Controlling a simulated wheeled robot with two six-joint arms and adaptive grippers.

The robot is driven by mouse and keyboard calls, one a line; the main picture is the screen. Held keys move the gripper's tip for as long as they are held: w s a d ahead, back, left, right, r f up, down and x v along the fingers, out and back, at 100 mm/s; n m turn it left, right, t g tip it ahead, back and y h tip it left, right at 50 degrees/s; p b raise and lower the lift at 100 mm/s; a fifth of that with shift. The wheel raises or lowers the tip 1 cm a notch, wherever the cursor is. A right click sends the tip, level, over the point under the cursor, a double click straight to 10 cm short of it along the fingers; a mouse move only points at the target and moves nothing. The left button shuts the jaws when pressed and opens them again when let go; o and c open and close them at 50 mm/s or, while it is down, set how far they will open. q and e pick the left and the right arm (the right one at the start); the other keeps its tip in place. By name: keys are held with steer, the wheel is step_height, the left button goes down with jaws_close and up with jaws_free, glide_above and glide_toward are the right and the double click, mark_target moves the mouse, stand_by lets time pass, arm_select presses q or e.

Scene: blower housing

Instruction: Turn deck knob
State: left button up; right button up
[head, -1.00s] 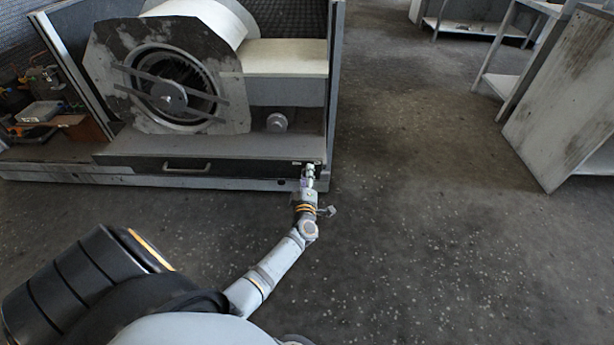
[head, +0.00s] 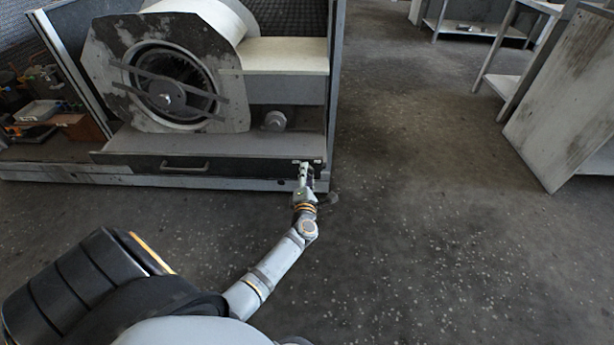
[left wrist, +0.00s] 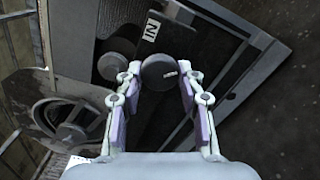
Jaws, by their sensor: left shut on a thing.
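The deck knob (left wrist: 158,72) is a dark round knob with a small pale mark on its face. In the left wrist view it sits between the fingertips of my left gripper (left wrist: 158,80), which is shut on it. A white label with dark letters (left wrist: 150,30) is just above the knob. In the head view my left gripper (head: 304,170) is at the right end of the dark front panel (head: 240,167) under the deck (head: 215,145), and it hides the knob. My right gripper is not in view.
The blower housing (head: 230,105) with its round wheel (head: 165,92) stands on the deck. A bar handle (head: 184,165) is left on the front panel. Clutter (head: 40,110) lies at far left. Floor to the right is open, up to a tilted grey panel (head: 555,100).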

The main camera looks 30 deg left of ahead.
arm_select(q)
steer(key=shift+n, duration=0.3)
stand_by(0.4)
steer(key=o, duration=1.2)
steer(key=shift+s, duration=0.1)
steer(key=v, duration=1.2)
